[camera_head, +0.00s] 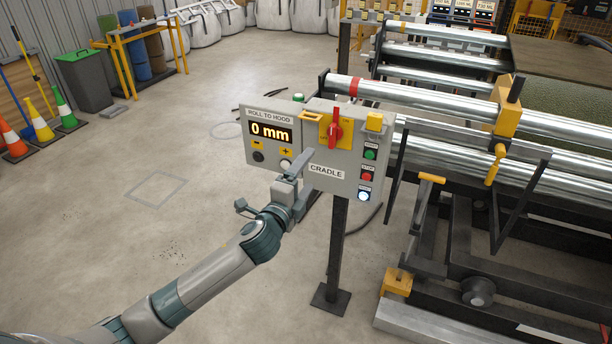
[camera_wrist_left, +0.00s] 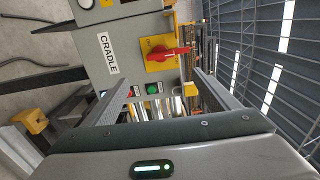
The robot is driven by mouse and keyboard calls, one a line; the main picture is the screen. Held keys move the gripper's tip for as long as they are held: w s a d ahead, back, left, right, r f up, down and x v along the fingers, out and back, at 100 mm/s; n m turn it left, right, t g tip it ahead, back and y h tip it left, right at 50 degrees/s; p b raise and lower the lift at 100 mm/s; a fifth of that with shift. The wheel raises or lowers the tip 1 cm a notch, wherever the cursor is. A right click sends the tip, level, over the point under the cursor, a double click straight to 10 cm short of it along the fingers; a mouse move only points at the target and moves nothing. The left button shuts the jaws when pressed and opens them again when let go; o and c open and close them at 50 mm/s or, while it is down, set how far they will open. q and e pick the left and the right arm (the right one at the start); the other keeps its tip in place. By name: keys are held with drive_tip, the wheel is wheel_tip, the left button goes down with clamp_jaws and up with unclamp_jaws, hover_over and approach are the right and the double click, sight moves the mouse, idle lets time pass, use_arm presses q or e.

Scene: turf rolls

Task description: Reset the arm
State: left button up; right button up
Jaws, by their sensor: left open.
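My left arm reaches in from the lower left of the head view. Its gripper (camera_head: 305,178) is in front of the lower part of the grey CRADLE control box (camera_head: 324,154). In the left wrist view the two fingers stand apart with nothing held between them, and the gripper (camera_wrist_left: 158,80) faces the box's red rotary handle (camera_wrist_left: 168,52) and green button (camera_wrist_left: 152,88). In the head view the red handle (camera_head: 336,128) points upward on its yellow plate. Whether a finger touches the box cannot be told. My right gripper is not in view.
The box stands on a dark post (camera_head: 337,250). A display (camera_head: 270,132) beside it reads 0 mm. Shiny rollers (camera_head: 440,100) and a dark frame fill the right. Cones (camera_head: 40,122) and a green-lidded bin (camera_head: 84,80) stand far left. The floor at left is mostly clear.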

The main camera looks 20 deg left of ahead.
use_arm(q)
drive_tip(key=s+a+f+n+g+y, duration=0.1)
drive_tip(key=s+a+f+n+g, duration=0.15)
drive_tip(key=f, duration=1.15)
drive_tip(key=s+a+f+n+g, duration=0.1)
drive_tip(key=f+n+g, duration=0.15)
drive_tip(key=f, duration=1.05)
drive_tip(key=s+a+f+n+g, duration=0.1)
drive_tip(key=s+f+n+g, duration=0.1)
drive_tip(key=s+f, duration=0.7)
drive_tip(key=s+f+n+g, duration=0.2)
drive_tip(key=s+f, duration=0.3)
drive_tip(key=f, duration=0.8)
drive_tip(key=s+d+f+n+g, duration=0.1)
drive_tip(key=s+f+n+g, duration=0.1)
drive_tip(key=s+f, duration=0.75)
drive_tip(key=s+f+n+g, duration=0.15)
drive_tip(key=s+f, duration=0.45)
drive_tip(key=s, duration=0.7)
drive_tip(key=s+d+f+n+g, duration=0.2)
drive_tip(key=s+f, duration=0.1)
drive_tip(key=s, duration=0.9)
drive_tip(key=s+d+f+n+g, duration=0.1)
drive_tip(key=s+f, duration=0.3)
drive_tip(key=s, duration=0.8)
drive_tip(key=shift+s+d+n+g, duration=0.25)
drive_tip(key=shift+d+n+g, duration=0.1)
drive_tip(key=shift+d+g, duration=0.35)
